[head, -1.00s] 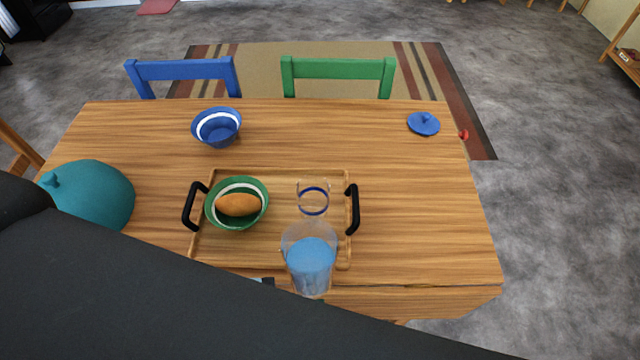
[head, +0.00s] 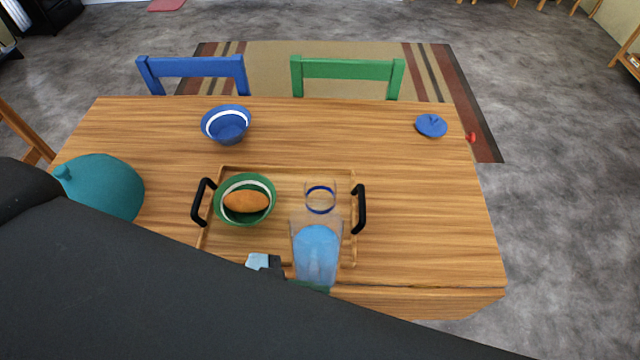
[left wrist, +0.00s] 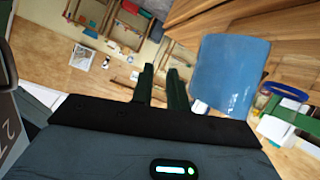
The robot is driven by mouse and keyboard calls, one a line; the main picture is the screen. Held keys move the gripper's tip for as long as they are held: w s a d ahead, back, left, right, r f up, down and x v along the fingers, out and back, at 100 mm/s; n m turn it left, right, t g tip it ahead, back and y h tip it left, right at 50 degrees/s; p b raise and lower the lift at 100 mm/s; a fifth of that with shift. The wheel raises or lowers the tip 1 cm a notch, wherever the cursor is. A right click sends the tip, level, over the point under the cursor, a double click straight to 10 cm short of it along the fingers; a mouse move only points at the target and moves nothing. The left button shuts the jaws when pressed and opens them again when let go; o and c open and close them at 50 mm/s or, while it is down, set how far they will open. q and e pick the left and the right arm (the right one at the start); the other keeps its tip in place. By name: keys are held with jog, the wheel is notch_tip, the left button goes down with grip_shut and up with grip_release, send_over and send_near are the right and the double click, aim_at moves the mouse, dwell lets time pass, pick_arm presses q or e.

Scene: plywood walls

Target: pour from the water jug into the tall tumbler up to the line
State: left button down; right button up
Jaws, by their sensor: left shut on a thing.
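The clear water jug (head: 316,258) holds blue water and stands in front of the tall tumbler in the head view, overlapping its lower part. The clear tumbler (head: 320,190) has a dark blue line around it and stands on the wooden tray (head: 285,178). I see no water at the line. In the left wrist view, my left gripper's dark green fingers (left wrist: 162,82) are close together beside the jug's blue water (left wrist: 230,78); the clear part they hold is hard to make out. My left arm hides the table's near left side. My right gripper is out of view.
A green bowl (head: 230,215) with a brown-orange oval item (head: 246,202) sits on the tray, left of the tumbler. A blue bowl (head: 227,126), a blue lid (head: 431,125) and a teal domed object (head: 105,188) are on the table.

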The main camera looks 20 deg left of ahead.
aim_at(315, 269)
pick_arm(q)
jog(key=shift+w+r, duration=0.2)
jog(key=shift+r, duration=0.15)
jog(key=shift+w+r+n, duration=0.1)
jog(key=shift+n, duration=0.2)
jog(key=shift+w+a+g+b, duration=0.1)
jog(key=shift+w+g+b, duration=0.1)
jog(key=shift+g+b, duration=0.1)
jog(key=shift+w+a+n, duration=0.1)
jog(key=shift+w+n, duration=0.2)
jog(key=shift+n, duration=0.2)
jog(key=shift+w+a+r+n+g+b, duration=0.2)
jog(key=shift+w+r+n+g+b, duration=0.25)
jog(key=shift+w, duration=0.25)
jog(key=shift+h, duration=0.3)
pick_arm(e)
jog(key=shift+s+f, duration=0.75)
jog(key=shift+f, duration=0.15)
pick_arm(q)
jog(key=shift+w+r+g, duration=0.1)
jog(key=shift+r+g, duration=0.05)
jog(key=shift+g, duration=0.2)
jog(key=shift+w+r+n, duration=0.2)
jog(key=shift+n, duration=0.05)
jog(key=shift+r, duration=0.1)
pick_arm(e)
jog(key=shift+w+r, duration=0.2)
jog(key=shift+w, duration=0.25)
